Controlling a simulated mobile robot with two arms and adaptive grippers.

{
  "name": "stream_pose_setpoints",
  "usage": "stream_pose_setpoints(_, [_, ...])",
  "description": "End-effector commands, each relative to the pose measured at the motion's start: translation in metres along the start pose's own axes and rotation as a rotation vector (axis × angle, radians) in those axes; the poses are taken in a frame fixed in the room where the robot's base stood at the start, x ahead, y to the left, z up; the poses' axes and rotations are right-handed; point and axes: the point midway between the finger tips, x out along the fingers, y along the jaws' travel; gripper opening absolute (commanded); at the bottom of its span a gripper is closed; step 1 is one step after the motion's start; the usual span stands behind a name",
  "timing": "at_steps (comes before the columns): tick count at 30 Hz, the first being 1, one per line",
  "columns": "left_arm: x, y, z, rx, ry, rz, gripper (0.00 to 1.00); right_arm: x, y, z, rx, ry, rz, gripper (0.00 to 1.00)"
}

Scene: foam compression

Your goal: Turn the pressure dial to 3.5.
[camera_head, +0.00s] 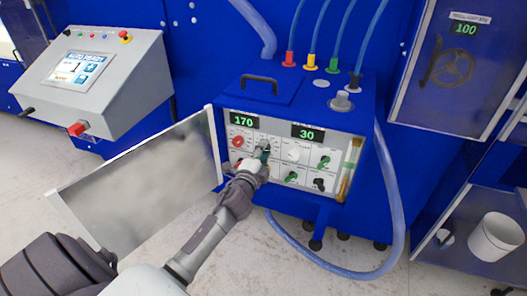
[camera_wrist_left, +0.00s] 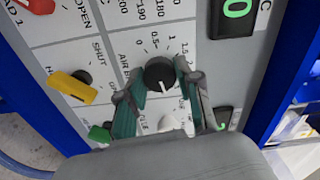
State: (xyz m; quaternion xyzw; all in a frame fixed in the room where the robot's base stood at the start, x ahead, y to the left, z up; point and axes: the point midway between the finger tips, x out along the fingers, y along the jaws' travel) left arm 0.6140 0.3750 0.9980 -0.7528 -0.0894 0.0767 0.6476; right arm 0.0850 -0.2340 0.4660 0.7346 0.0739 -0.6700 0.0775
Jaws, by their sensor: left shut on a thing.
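The black dial (camera_wrist_left: 159,72) with a white pointer line sits between my left gripper's fingertips (camera_wrist_left: 157,80) in the left wrist view. The fingers are shut on it from both sides. Printed scale marks such as 0, 0.5, 1 and 1.5 run around its upper side, and the word AIR stands beside it. The white pointer line points down in that view. In the head view my left gripper (camera_head: 258,161) reaches the control panel (camera_head: 277,184) and covers most of the dial. My right gripper is not in view.
Green displays read 170 (camera_head: 242,119) and 30 (camera_head: 307,134). A white knob (camera_head: 293,153), green knobs and a red knob (camera_head: 238,142) are close by. The wrist view shows a yellow handle (camera_wrist_left: 75,88).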

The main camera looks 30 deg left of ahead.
Motion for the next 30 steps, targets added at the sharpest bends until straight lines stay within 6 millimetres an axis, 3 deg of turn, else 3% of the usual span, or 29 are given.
stream_pose_setpoints(12, [-0.0002, 0.0011, 0.0000, 0.198, 0.001, 0.001, 0.00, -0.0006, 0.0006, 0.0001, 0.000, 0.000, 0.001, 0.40])
stream_pose_setpoints(29, [-0.0002, 0.0014, 0.0000, 0.226, 0.000, 0.002, 0.00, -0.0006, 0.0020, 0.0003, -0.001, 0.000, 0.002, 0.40])
stream_pose_setpoints(30, [-0.0003, 0.0014, -0.0001, 0.226, 0.000, 0.002, 0.38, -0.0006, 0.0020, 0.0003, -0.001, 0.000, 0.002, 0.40])
